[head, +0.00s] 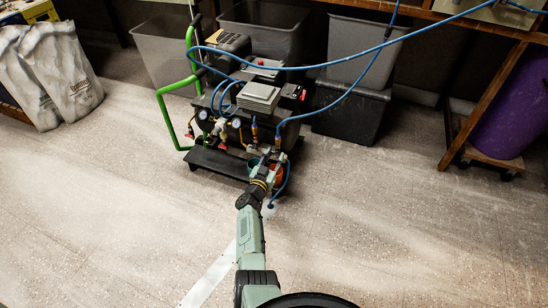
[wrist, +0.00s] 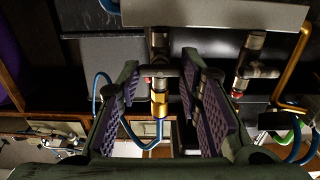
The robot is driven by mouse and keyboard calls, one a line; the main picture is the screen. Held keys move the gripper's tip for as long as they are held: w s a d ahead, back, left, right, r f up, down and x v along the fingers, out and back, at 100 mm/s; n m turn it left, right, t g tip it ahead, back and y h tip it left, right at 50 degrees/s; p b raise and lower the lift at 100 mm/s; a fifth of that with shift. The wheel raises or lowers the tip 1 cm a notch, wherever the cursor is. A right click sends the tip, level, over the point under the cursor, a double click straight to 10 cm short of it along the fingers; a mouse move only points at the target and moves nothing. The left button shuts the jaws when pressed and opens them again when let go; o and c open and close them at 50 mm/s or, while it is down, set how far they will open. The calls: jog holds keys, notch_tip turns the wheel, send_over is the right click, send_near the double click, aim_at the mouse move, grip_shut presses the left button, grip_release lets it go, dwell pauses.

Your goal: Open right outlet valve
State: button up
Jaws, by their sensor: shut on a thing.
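The air compressor (head: 245,95) stands on the floor with hoses and gauges at its front. The right outlet valve (wrist: 160,71) shows in the wrist view between my fingertips, with a dark crosspiece, a small red part and a brass coupling (wrist: 160,101) below it. My gripper (wrist: 161,70) is shut on the valve, one purple-padded finger on each side. The left outlet valve (wrist: 250,72) is at the right of the wrist view, apart from my gripper. In the head view, my gripper (head: 265,160) is at the compressor's front right, and the valve's exact handle angle is unclear.
Blue hoses (head: 350,85) run over the compressor and to the right. A green handle frame (head: 174,88) is at its left. Grey bins (head: 362,50) stand behind, white sacks (head: 62,70) at the left, a purple barrel (head: 510,110) at the right. The front floor is clear.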

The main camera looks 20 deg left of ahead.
jog(key=c, duration=0.3)
jog(key=shift+c, duration=0.2)
jog(key=shift+r+n+p, duration=0.1)
jog(key=shift+n+p, duration=0.55)
jog(key=shift+n, duration=0.45)
jog(key=shift+a+n+p, duration=0.1)
jog(key=shift+n+p, duration=0.45)
jog(key=shift+n, duration=1.35)
jog(key=o, duration=1.2)
jog(key=shift+c, duration=0.2)
